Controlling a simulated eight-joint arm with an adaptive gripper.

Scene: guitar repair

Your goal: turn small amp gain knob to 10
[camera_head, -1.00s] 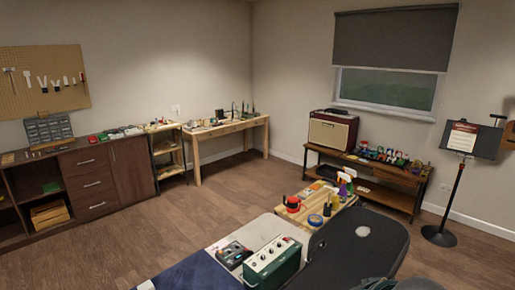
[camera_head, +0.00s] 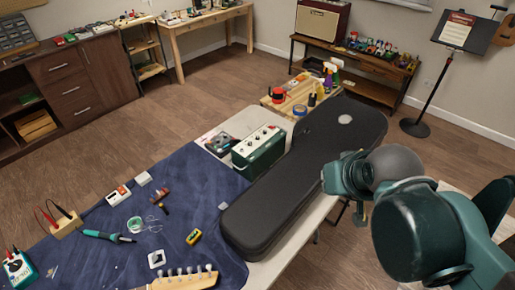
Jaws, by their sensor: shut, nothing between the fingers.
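A small green amp-like box (camera_head: 257,150) stands on the bench's far part, left of the black guitar case. Its light top panel (camera_head: 259,136) carries several dark knobs in a row. The panel's lettering and the knob pointers are too small to read, so I cannot tell which knob is gain or where it is set. My teal arm shows at the right, beyond the case's right side and apart from the box. I cannot make out my gripper's fingers in this view.
The black guitar case (camera_head: 290,185) lies close right of the box. A pedal-like device (camera_head: 219,143) is to its left. A blue mat (camera_head: 185,190) holds tools and a guitar headstock (camera_head: 182,280). A larger red-brown amp (camera_head: 322,24) stands on a far shelf. Bottles and tape stand behind.

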